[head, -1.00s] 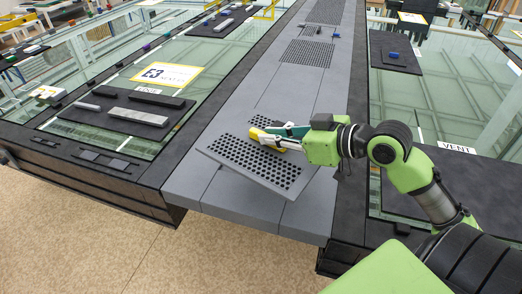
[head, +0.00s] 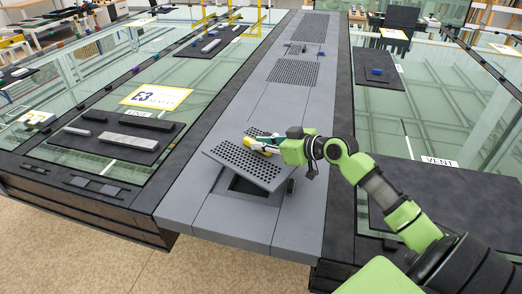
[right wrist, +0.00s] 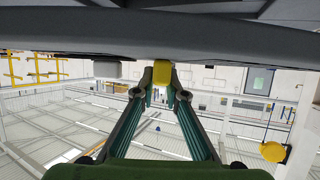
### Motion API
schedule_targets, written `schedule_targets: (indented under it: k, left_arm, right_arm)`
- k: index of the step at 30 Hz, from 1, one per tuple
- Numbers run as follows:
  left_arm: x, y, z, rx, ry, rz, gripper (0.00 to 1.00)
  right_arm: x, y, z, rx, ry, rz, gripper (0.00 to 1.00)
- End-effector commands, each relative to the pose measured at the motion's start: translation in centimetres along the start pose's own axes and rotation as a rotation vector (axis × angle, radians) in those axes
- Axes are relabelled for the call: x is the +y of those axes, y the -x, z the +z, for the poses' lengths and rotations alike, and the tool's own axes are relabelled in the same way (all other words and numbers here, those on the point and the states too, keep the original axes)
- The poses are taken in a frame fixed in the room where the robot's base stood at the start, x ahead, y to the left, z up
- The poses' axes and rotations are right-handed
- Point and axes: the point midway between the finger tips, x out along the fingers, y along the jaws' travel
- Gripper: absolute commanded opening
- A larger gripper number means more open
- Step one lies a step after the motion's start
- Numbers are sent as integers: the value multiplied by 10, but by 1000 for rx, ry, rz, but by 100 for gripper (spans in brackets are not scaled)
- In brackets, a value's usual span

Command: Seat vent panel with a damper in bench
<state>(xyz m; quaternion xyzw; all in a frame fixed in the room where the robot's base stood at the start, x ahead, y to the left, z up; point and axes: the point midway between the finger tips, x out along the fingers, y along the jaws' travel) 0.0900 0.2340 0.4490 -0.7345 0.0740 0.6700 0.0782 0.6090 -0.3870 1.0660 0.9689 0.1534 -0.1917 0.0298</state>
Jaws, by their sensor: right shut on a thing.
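The perforated grey vent panel (head: 240,165) hangs tilted over the grey bench (head: 215,215). A dark rectangular opening (head: 240,186) shows beneath its near edge. My right gripper (head: 262,146) is shut on a yellow grip piece on the panel's top right. In the right wrist view, the fingertips (right wrist: 161,82) close on this yellow block (right wrist: 162,70), just under a dark grey edge (right wrist: 150,35). A small dark piece (head: 290,186) shows by the panel's right side; I cannot tell whether it is the damper. My left gripper is out of view.
More perforated panels (head: 293,72) lie farther along the bench strip. Glass tops flank it. A dark mat (head: 115,138) with grey bars lies left. A dark mat (head: 420,190) by the VENT label (head: 440,162) lies right, bare where visible.

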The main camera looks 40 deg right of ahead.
Motion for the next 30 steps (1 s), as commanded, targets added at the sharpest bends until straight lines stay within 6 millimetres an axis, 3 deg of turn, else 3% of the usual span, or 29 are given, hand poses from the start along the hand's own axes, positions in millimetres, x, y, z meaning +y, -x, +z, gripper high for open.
schedule_targets:
  k: [8, 15, 30]
  left_arm:
    - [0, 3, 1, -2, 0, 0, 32]
    - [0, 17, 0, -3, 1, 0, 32]
    - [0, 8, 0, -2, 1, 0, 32]
  right_arm:
    - [10, -14, 8, 5, -2, 1, 0]
    - [10, -24, 34, 4, -1, 2, 0]
    - [10, -27, 43, 4, 2, 2, 0]
